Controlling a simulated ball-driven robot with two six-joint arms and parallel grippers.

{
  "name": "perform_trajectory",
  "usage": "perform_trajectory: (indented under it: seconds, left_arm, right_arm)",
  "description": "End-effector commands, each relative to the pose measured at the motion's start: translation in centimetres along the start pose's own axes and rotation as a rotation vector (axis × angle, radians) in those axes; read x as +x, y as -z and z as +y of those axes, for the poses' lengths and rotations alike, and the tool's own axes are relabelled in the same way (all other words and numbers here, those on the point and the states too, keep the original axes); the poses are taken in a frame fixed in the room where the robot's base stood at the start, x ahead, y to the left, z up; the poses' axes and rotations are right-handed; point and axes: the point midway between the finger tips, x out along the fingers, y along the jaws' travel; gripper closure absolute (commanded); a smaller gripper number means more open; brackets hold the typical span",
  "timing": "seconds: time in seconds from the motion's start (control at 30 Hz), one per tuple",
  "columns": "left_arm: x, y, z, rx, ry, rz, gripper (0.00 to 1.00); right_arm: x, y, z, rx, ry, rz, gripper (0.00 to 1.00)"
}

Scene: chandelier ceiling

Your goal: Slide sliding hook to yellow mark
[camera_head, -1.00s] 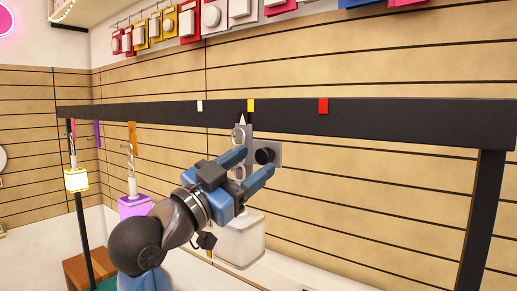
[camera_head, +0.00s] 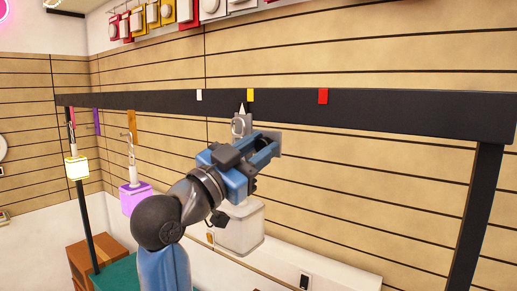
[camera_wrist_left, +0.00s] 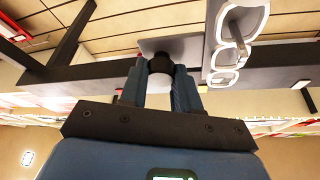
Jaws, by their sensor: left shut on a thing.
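The sliding hook (camera_head: 240,125) is a grey piece on the dark horizontal rail (camera_head: 400,108), with a white pointer on top. The pointer stands just left of the yellow mark (camera_head: 250,95) on the rail's face. The hook's black knob (camera_wrist_left: 160,63) and grey plate (camera_wrist_left: 190,46) show in the left wrist view. My left gripper (camera_head: 264,147) is shut on the knob, its fingers on either side, as the left wrist view also shows (camera_wrist_left: 160,88). The gripper partly hides the hook in the head view. My right gripper is not in view.
White (camera_head: 199,95) and red (camera_head: 323,96) marks flank the yellow one. A white lantern (camera_head: 240,230) is below my gripper; purple (camera_head: 133,198) and cream (camera_head: 77,168) lanterns hang farther left. White chain links (camera_wrist_left: 238,30) show beside the knob. A dark post (camera_head: 478,210) supports the rail at right.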

Motion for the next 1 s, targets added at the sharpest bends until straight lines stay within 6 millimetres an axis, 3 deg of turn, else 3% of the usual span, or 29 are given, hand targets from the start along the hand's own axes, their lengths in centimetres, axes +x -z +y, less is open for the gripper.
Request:
perform_trajectory:
  seconds: [0.23, 0.4, 0.63, 0.67, 0.7, 0.83, 1.0]
  left_arm:
    - [0.0, 0.0, 0.2, -0.001, -0.001, 0.001, 1.00]
    - [0.2, 0.5, 1.7, -0.001, -0.004, 0.002, 1.00]
    - [0.3, 0.6, 1.7, -0.001, -0.002, -0.001, 1.00]
    - [0.3, 0.6, 1.7, -0.001, -0.002, -0.002, 0.67]
    - [0.3, 0.6, 1.7, -0.001, -0.002, -0.002, 0.61]
    - [0.3, 0.6, 1.6, 0.000, -0.001, -0.001, 0.43]
    - [0.2, 0.6, 1.6, 0.000, -0.001, 0.000, 0.43]
  right_arm:
    - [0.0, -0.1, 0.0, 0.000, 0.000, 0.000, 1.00]
    - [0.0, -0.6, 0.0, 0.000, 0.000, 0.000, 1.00]
    - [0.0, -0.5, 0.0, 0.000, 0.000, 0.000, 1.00]
    - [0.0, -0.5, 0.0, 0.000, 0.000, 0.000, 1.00]
    - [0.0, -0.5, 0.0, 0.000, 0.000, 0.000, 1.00]
    - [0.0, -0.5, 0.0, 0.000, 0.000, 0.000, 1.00]
    - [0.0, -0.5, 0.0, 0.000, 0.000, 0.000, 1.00]
